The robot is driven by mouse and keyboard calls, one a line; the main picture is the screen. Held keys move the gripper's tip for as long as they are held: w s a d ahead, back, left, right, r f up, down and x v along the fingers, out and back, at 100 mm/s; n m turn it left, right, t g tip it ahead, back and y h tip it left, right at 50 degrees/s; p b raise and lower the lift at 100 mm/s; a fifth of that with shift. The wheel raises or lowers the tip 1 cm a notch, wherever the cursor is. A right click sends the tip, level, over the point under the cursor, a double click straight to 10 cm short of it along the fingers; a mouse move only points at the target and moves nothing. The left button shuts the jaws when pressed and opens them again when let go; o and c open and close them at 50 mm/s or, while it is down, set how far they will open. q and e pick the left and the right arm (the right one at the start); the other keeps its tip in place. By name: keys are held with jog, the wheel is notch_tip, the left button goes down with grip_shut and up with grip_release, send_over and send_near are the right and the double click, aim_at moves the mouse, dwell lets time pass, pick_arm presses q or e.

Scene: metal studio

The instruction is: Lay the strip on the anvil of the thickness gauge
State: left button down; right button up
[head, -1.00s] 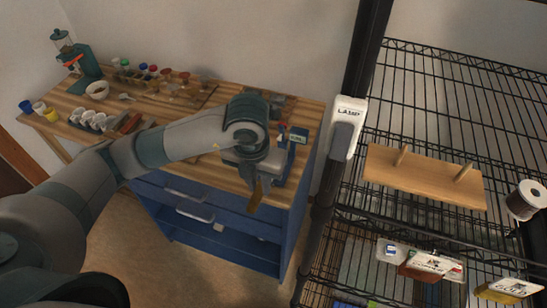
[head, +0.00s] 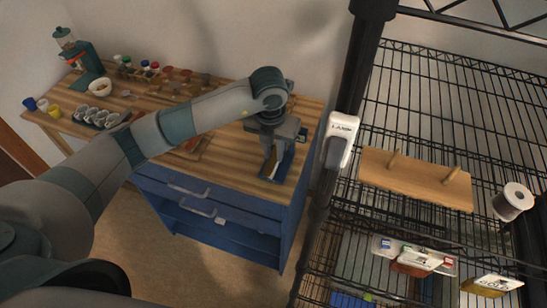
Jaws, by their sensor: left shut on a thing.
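My left gripper (head: 271,172) hangs over the right end of the wooden workbench, pointing down, shut on the strip. The strip (head: 268,160) shows only as a small brass-brown sliver at the fingers. The thickness gauge (head: 286,163) shows as a blue body just behind and right of the fingers. My gripper and wrist hide most of it, including the anvil, so I cannot tell whether the strip touches it. My right gripper is not in view.
The workbench (head: 226,168) has blue drawers below. A black wire rack (head: 430,110) with a wooden peg board (head: 415,178) stands close on the right.

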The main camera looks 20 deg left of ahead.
aim_at(274, 158)
pick_arm(q)
notch_tip(274, 158, down, 2)
jog(key=shift+f+p, duration=0.15)
jog(key=shift+p, duration=0.75)
jog(key=shift+f, duration=0.5)
jog(key=shift+f, duration=0.1)
jog(key=shift+f, duration=0.15)
jog(key=c, duration=1.6)
grip_release()
jog(key=shift+r, duration=0.3)
